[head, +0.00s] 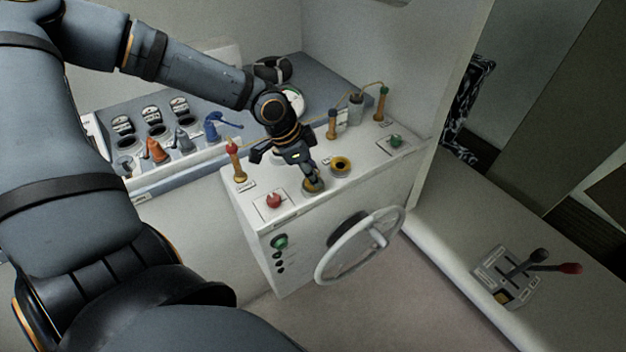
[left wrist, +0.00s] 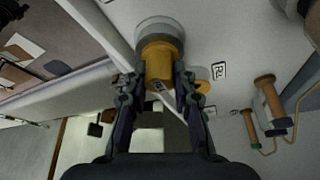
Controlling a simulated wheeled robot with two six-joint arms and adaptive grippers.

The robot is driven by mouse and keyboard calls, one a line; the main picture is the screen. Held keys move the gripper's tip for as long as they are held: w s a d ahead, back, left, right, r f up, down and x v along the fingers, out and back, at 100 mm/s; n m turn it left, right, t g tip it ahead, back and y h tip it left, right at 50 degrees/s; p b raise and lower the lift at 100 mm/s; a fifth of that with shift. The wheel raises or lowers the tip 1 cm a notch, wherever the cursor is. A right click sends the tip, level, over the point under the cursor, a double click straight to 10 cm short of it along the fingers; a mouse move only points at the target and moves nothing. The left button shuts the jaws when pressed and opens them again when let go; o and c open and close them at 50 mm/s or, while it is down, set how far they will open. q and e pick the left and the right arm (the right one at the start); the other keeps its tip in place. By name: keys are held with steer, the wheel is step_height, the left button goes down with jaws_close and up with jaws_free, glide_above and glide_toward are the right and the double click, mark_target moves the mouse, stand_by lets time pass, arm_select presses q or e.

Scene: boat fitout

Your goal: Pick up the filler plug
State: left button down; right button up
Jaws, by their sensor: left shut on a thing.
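My left gripper (head: 308,172) reaches down over the top of the white console (head: 285,220). It is shut on the brass-coloured filler plug (head: 313,186), which shows just under the fingertips. In the left wrist view the plug (left wrist: 161,62) is a brass cylinder with a wider grey round part at its far end, and the fingers (left wrist: 160,88) close on its two sides. I cannot tell whether the plug touches the console top. A yellow ring with a dark centre (head: 341,166) lies just right of the plug. My right gripper is not in view.
A red knob (head: 273,201), a green knob (head: 396,140) and several upright wooden-handled pieces stand on the console. A steering wheel (head: 360,244) is on its front. A tray with several gauges and coloured fittings (head: 160,140) lies left. Throttle levers (head: 530,265) stand at right.

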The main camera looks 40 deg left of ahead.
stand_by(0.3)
arm_select(q)
steer(key=shift+w+r, duration=0.15)
steer(key=shift+r, duration=0.15)
step_height(320, 180, up, 3)
steer(key=shift+d+f, duration=0.1)
steer(key=shift+f, duration=0.05)
steer(key=s+d+r+b, duration=0.2)
steer(key=s+r+b, duration=0.7)
steer(key=s+b, duration=0.3)
steer(key=shift+s+r, duration=0.3)
steer(key=shift+s, duration=0.7)
steer(key=shift+d, duration=0.15)
